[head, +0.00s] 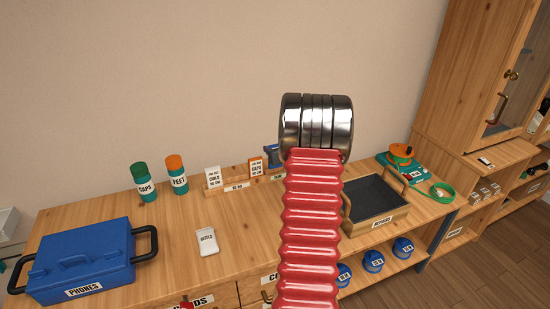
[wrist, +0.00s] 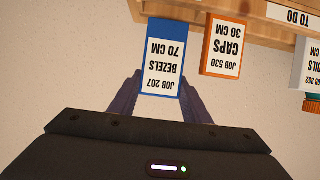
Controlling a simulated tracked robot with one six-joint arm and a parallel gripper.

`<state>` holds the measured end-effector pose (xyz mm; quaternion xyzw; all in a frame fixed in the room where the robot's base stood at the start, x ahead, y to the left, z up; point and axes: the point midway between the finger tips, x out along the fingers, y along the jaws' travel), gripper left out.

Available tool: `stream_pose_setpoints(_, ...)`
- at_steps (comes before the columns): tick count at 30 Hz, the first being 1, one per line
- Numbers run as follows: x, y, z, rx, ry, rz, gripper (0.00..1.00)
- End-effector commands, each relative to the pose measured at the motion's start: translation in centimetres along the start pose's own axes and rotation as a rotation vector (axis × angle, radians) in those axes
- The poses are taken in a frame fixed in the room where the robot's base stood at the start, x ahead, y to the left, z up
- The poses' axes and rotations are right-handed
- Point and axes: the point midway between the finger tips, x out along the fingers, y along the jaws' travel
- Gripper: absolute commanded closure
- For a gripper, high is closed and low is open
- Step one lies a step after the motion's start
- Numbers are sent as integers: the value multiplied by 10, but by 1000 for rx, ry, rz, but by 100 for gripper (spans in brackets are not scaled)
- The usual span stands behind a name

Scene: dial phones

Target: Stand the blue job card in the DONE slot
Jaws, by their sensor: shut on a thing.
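The blue job card (wrist: 162,60), marked JOB 207 BEZELS 70 CM, is upside down in the wrist view. My gripper (wrist: 160,78) is shut on it, one dark finger on each side. The card's lower end meets the edge of the wooden rack (wrist: 190,10); I cannot tell whether it is in a slot or in front of it. In the head view, a small blue shape by the rack (head: 222,190) is mostly behind my red arm. A small green label (head: 278,177) at the rack's right part is too small to read; the DONE slot is hidden.
An orange card (wrist: 224,45) stands close beside the blue one; a white card (head: 213,177) is farther left in the head view, above the TO DO label (head: 237,187). A dark-lined tray (head: 375,205) stands right of my arm. A blue PHONES case (head: 85,255) is far left.

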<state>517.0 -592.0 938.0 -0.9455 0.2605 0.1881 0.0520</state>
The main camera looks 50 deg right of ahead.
Motion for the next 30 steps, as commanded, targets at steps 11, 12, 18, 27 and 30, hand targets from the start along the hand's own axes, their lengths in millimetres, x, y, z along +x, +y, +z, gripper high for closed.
stream_pose_setpoints(11,7,-1,17,1,-4,-1,78)
stream_pose_setpoints(12,9,-1,21,1,-4,-1,78)
stream_pose_setpoints(18,14,-1,34,-2,-1,-1,78)
stream_pose_setpoints(27,15,-2,36,-2,-1,-1,78)
stream_pose_setpoints(30,15,-2,36,-2,-1,-2,53)
